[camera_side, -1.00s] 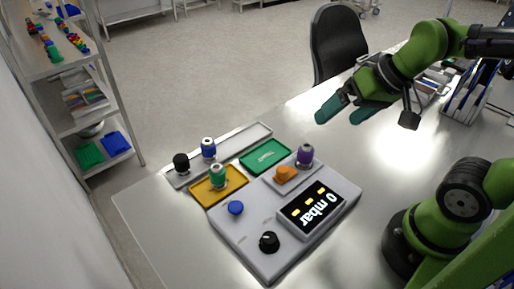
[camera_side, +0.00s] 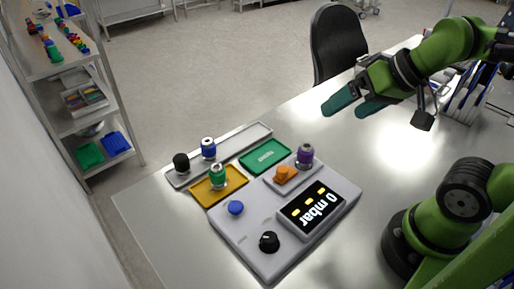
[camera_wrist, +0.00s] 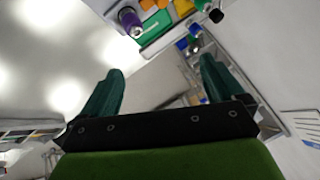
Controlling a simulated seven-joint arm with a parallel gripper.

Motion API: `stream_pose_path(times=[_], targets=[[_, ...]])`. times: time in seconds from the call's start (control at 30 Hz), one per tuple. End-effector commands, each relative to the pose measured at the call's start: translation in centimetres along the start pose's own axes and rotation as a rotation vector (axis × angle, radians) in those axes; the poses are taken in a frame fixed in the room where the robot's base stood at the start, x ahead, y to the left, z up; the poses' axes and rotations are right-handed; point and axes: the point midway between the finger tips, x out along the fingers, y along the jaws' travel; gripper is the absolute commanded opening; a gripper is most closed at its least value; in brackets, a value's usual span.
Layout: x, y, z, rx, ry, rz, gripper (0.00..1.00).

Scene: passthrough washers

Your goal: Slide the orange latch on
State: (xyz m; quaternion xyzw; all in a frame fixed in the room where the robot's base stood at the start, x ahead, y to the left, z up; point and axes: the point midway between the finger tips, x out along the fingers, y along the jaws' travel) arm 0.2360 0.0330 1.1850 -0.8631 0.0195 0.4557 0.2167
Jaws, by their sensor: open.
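The orange latch (camera_side: 286,174) sits on a raised plate on the grey panel (camera_side: 232,235), in front of the purple-topped part. In the wrist view a bit of orange (camera_wrist: 148,4) shows at the top edge, mostly cut off. My gripper (camera_side: 352,106) is open and empty, in the air above the table, up and to the right of the latch and well apart from it. Its two teal fingers also show spread apart in the wrist view (camera_wrist: 160,80), with nothing between them.
The panel carries a blue button (camera_side: 235,208), a black knob (camera_side: 269,242), and a display (camera_side: 311,210) reading 0 mbar. A purple part (camera_side: 305,155) stands right behind the latch. Green (camera_side: 265,156) and yellow (camera_side: 207,192) trays lie behind the panel. The table's right middle is clear.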

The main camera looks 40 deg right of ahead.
Motion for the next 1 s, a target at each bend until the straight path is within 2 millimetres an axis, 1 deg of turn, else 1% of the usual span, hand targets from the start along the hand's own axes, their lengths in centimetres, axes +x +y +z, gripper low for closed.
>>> stream_pose_path(times=[0.13, 0.17, 0.2, 0.27, 0.33, 0.4, 0.47, 0.57, 0.7, 0.8, 0.9, 1.0], targets=[[0.0, 0.0, 0.0, 0.0, 0.0, 0.0, 0.95], [0.0, 0.0, 0.0, 0.0, 0.0, 0.0, 0.94], [0.0, 0.0, 0.0, -0.001, -0.001, -0.001, 0.88], [0.3, -0.1, 0.2, -0.006, -0.016, 0.0, 0.78], [1.0, -0.4, 0.5, -0.016, -0.05, 0.005, 0.68], [1.9, -1.0, 0.1, -0.043, -0.092, 0.015, 0.57], [2.7, -1.9, -0.4, -0.098, -0.147, 0.031, 0.57], [4.4, -3.6, -1.2, -0.266, -0.265, 0.061, 0.57], [6.8, -5.9, -2.3, -0.56, -0.438, 0.087, 0.57], [8.2, -7.3, -2.9, -0.765, -0.549, 0.088, 0.57], [8.8, -8.1, -3.7, -0.935, -0.63, 0.078, 0.57], [8.1, -8.3, -4.4, -1.033, -0.66, 0.063, 0.57]])
